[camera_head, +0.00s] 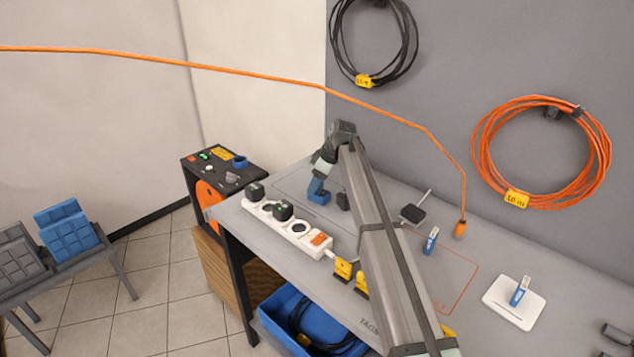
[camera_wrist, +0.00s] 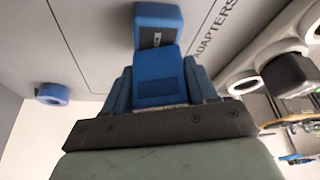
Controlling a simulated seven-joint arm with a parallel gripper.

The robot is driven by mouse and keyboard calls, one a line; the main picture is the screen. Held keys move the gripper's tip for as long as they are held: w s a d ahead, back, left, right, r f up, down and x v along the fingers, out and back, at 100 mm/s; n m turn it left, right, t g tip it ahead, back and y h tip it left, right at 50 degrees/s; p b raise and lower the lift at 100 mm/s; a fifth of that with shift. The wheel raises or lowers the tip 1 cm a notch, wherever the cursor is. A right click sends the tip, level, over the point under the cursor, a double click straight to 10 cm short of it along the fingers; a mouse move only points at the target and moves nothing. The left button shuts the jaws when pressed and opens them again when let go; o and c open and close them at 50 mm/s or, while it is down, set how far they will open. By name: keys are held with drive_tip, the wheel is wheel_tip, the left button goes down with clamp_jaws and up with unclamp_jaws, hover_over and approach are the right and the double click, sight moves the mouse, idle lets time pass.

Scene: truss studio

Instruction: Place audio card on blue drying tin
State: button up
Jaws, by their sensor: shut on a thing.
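My gripper (camera_head: 318,190) has blue fingers and reaches down over the back left of the grey table. In the wrist view its fingers (camera_wrist: 160,75) are closed together around a blue block with a dark, lettered face (camera_wrist: 157,38), seemingly the audio card, largely covered by the fingers. A blue, round, ring-shaped thing (camera_wrist: 52,94), possibly the drying tin, is left of the gripper and apart from it. In the head view a blue round thing (camera_head: 240,162) sits on the black case; I cannot tell whether they are the same.
A white power strip (camera_head: 290,228) with black plugs lies front-left of my gripper. A black block (camera_head: 342,201) is close on its right. Blue-and-white sticks (camera_head: 430,240) stand farther right, one on a white plate (camera_head: 507,312). An orange cable (camera_head: 300,82) crosses above.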

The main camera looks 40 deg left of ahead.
drive_tip(key=shift+f, duration=0.15)
drive_tip(key=o, duration=1)
drive_tip(key=v, duration=1.2)
drive_tip(key=shift+d, duration=0.1)
